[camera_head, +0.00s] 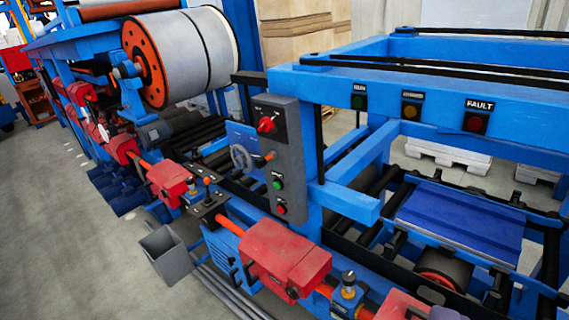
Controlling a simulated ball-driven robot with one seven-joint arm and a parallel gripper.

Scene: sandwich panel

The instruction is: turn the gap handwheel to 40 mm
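A small grey handwheel (240,158) with an orange knob (269,156) sits near the middle of the view, on the blue machine frame. It is at the left edge of a grey control box (283,150). A blue plate (241,135) is behind the wheel. No gap scale or millimetre reading can be made out at this distance. My gripper does not show in this view, so its place relative to the wheel cannot be seen.
The control box carries a red rotary switch (267,124), a green button (277,184) and a red button (282,209). Red guards (285,255) and a grey bin (166,254) line the machine's near side. Open floor (50,230) lies at left.

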